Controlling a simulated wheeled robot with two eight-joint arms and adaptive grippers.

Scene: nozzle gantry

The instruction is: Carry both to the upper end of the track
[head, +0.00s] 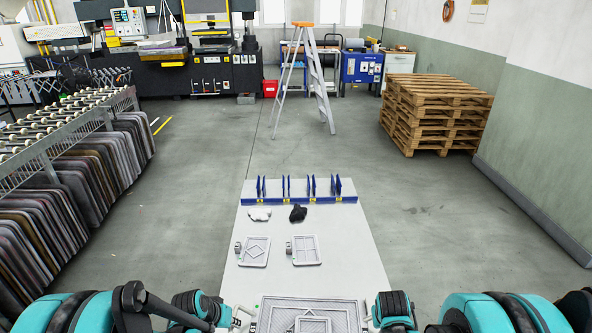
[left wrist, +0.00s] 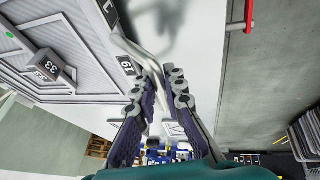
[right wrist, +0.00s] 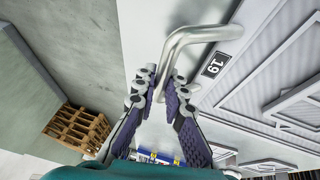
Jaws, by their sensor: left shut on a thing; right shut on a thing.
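A large light-grey ribbed panel (head: 275,315) lies at the near end of the white table, cut off by the picture's bottom. I cannot make out a track.
On the white table (head: 350,245) lie two smaller frames (head: 255,252) (head: 306,250), a white glove-like item (head: 259,215) and a black one (head: 298,213). A blue finned rack (head: 300,199) stands at its far end. A roller rack (head: 60,130) is left, pallets (head: 433,112) right.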

